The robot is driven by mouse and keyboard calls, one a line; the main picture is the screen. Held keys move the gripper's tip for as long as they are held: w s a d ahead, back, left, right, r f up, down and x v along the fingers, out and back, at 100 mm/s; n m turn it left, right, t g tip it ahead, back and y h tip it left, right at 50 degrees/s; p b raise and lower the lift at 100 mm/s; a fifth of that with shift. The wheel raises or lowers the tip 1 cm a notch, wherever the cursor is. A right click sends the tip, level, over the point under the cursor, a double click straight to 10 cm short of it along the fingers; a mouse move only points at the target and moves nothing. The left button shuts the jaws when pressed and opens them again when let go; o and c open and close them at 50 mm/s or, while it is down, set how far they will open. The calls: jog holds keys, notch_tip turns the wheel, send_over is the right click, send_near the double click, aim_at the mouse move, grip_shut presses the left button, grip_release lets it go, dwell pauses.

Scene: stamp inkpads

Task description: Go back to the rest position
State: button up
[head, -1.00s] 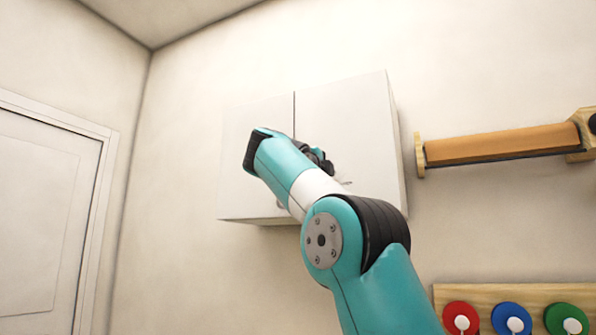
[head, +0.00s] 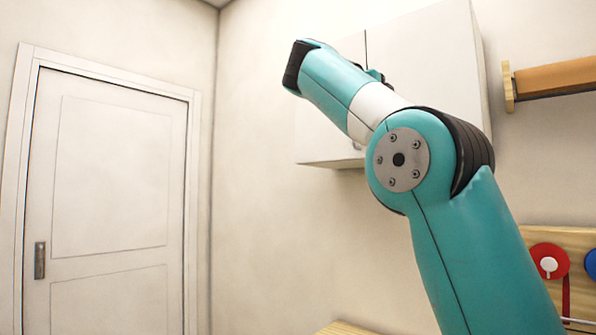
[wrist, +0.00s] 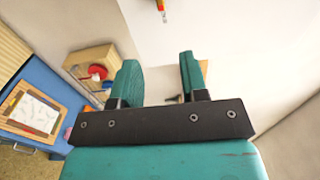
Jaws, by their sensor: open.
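My gripper (wrist: 160,82) shows in the wrist view with its two teal fingers apart and nothing between them. In the head view my teal arm rises from the lower right and bends up to the left, and the gripper itself is hidden behind it. The arm stands in front of a white wall cabinet (head: 430,75) with its doors closed. A pale cabinet surface (wrist: 240,25) also fills the upper middle of the wrist view.
A white door (head: 112,190) with a metal handle is at the left. A wooden rack with a red disc (head: 549,261) and a blue disc hangs at the lower right. A wooden roller holder (head: 555,78) is at the upper right. A framed sheet (wrist: 35,112) lies on blue at the left of the wrist view.

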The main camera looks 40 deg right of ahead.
jog(key=w+a+f+n+t+y, duration=0.5)
jog(key=w+a+f+n+t, duration=0.15)
jog(key=w+n, duration=0.45)
jog(key=w+a+f+n+t+y, duration=0.1)
jog(key=a+f+n+y, duration=0.7)
jog(key=a+f+n, duration=0.55)
jog(key=s+a+f+n+g+y, duration=0.3)
jog(key=s+a+f+n+y, duration=0.15)
jog(key=a+f, duration=0.45)
jog(key=s+a+f+n+g+y, duration=0.2)
jog(key=s+a+f+n+g, duration=0.2)
jog(key=s+f, duration=0.5)
jog(key=s+a+f+n+g+y, duration=0.2)
jog(key=s+a+f+n+g, duration=0.3)
jog(key=s, duration=1.2)
notch_tip(320, 180, down, 4)
jog(key=shift+a+f+n+p, duration=0.1)
jog(key=shift+a+n+p, duration=0.2)
jog(key=shift+a+n, duration=0.65)
jog(key=shift+d+n, duration=0.25)
